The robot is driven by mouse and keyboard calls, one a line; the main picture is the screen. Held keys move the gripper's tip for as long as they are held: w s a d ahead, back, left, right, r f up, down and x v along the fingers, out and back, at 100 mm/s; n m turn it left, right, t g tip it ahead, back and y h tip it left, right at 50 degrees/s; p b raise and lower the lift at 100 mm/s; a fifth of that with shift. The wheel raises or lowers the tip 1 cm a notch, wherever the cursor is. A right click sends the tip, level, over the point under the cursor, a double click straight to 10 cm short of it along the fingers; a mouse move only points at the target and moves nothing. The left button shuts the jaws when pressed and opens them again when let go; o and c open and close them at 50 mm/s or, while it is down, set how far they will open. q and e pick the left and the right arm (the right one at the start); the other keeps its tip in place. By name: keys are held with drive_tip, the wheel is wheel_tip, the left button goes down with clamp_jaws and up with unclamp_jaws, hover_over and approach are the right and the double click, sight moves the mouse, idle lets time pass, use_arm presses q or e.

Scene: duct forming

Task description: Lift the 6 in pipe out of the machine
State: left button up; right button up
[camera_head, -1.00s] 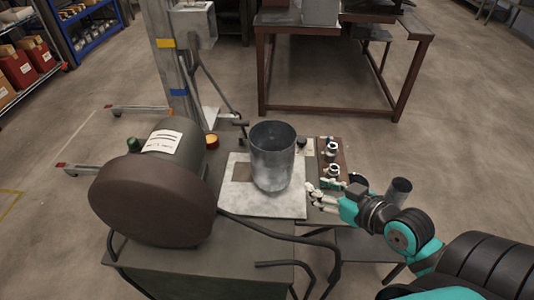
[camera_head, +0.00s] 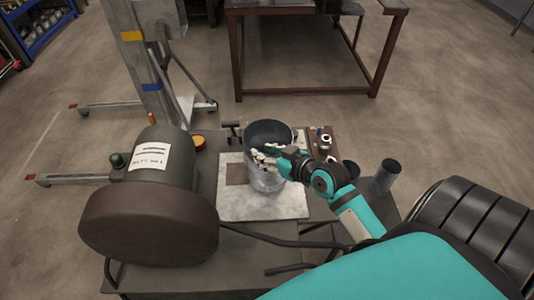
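The 6 in pipe (camera_head: 266,180) is a grey metal cylinder standing upright on a pale plate (camera_head: 270,207) of the machine, its dark open top facing up. My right gripper (camera_head: 262,157) reaches in from the right at the near side of the pipe's rim. Its light-tipped fingers look spread apart. They overlap the rim and upper wall in the picture; whether they touch the pipe is not clear. The gripper and wrist hide part of the pipe's right side. My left gripper is not in view.
A large brown drum with a grey motor housing (camera_head: 150,215) stands left of the pipe. A smaller grey pipe (camera_head: 386,174) stands at the right. Small fittings (camera_head: 325,145) sit on a brown board behind my wrist. A brown-framed table (camera_head: 310,90) stands behind, across open floor.

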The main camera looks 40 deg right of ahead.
drive_tip(key=x, duration=0.1)
drive_tip(key=p+x, duration=0.1)
drive_tip(key=x, duration=0.1)
drive_tip(key=p+x, duration=0.1)
drive_tip(key=x, duration=0.1)
drive_tip(key=shift+w+a+f, duration=0.1)
drive_tip(key=shift+w+a, duration=0.1)
drive_tip(key=shift+a, duration=0.25)
drive_tip(key=shift+w+f, duration=0.3)
drive_tip(key=shift+w, duration=0.1)
drive_tip(key=c, duration=0.6)
drive_tip(key=shift+s, duration=0.1)
clamp_jaws()
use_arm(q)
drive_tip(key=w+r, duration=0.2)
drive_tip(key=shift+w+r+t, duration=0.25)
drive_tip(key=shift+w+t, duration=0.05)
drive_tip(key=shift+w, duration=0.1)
use_arm(e)
drive_tip(key=shift+r, duration=0.15)
